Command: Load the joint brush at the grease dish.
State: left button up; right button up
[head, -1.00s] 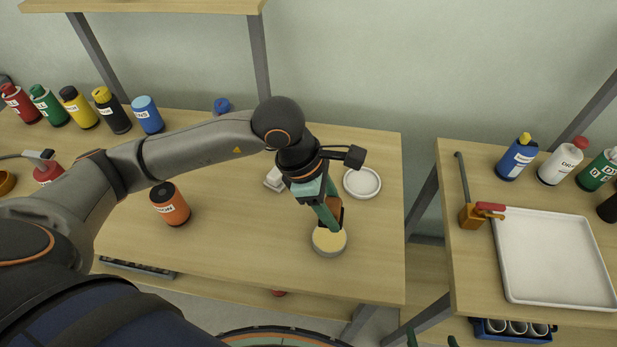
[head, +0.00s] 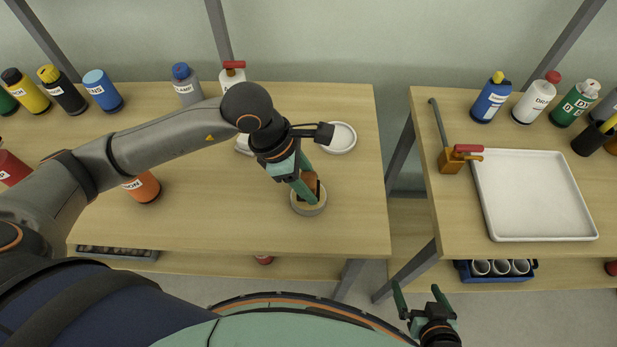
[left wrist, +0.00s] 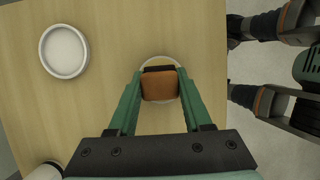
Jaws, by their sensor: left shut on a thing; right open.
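My left gripper (head: 307,187) is shut on the joint brush (head: 311,179), a brown block with a dark lower part. In the left wrist view the brush (left wrist: 160,86) sits between the two green fingers. It is over the grease dish (head: 309,209), a round shallow dish with a pale rim, and hides most of its inside. The dish's rim also shows behind the brush in the left wrist view (left wrist: 160,59). I cannot tell whether the brush touches the grease. My right gripper (head: 420,298) is open and empty at the bottom of the head view, away from the tables.
An empty-looking white round dish (head: 340,138) lies just behind the grease dish. An orange bottle (head: 142,188) stands to the left, and several bottles line the back. A second table to the right, across a gap, holds a white tray (head: 535,195) and an orange tool (head: 451,160).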

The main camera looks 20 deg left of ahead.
aim_at(308, 179)
pick_arm(q)
jog(key=shift+f+b, duration=0.5)
jog(key=shift+b, duration=0.05)
dwell(0.9)
jog(key=shift+s+f, duration=0.1)
dwell(1.6)
jog(key=shift+r+p, duration=1.75)
jog(key=shift+r, duration=1.9)
